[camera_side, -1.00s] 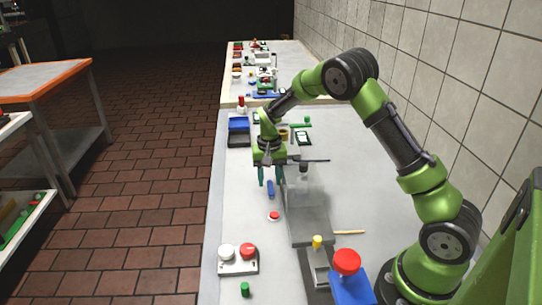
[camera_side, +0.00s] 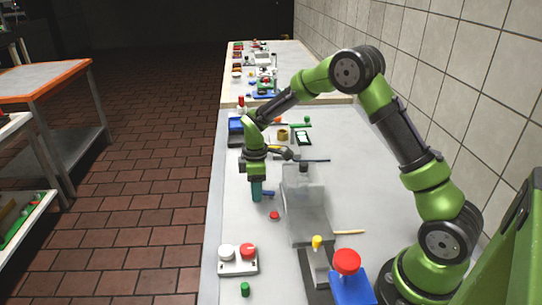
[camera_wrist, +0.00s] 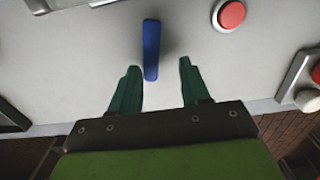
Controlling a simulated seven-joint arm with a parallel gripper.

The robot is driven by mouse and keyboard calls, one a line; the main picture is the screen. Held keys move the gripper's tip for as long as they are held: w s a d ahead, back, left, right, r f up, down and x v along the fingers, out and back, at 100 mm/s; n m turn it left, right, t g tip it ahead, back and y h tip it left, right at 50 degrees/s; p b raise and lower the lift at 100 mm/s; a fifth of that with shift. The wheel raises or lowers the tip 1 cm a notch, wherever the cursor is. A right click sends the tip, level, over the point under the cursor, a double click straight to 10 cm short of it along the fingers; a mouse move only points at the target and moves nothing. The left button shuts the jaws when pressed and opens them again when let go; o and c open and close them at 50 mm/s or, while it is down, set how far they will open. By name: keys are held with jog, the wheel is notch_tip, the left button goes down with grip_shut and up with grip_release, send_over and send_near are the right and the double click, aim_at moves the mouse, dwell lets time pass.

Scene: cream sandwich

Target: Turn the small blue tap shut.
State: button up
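The small blue tap shows in the wrist view as an upright blue bar (camera_wrist: 151,45) on the pale worktop. Its near end reaches between the tips of my green gripper fingers (camera_wrist: 159,70), closer to the left finger. The fingers are apart with clear space around the bar, and nothing is gripped. In the side view my gripper (camera_side: 256,190) points down over the worktop's left part. Only a bit of the blue tap (camera_side: 270,193) shows there, right beside the fingers. The tap's base cannot be made out.
A red button (camera_side: 274,215) lies nearby, also in the wrist view (camera_wrist: 231,15). A white box with red and white knobs (camera_side: 238,261) and a green piece (camera_side: 245,289) are nearer the camera. The worktop's left edge is close.

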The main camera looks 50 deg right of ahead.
notch_tip(320, 180, up, 17)
jog(key=s+a+r+m+t, duration=0.2)
jog(key=s+m, duration=0.4)
jog(key=s, duration=0.4)
jog(key=s+a+r+m+t+y, duration=0.1)
jog(key=s+a+r+m+t, duration=0.1)
jog(key=s+m, duration=0.5)
jog(key=shift+s+a+t+y, duration=0.3)
jog(key=shift+s+a+t, duration=0.65)
jog(key=shift+s, duration=0.6)
jog(key=shift+a+r, duration=0.1)
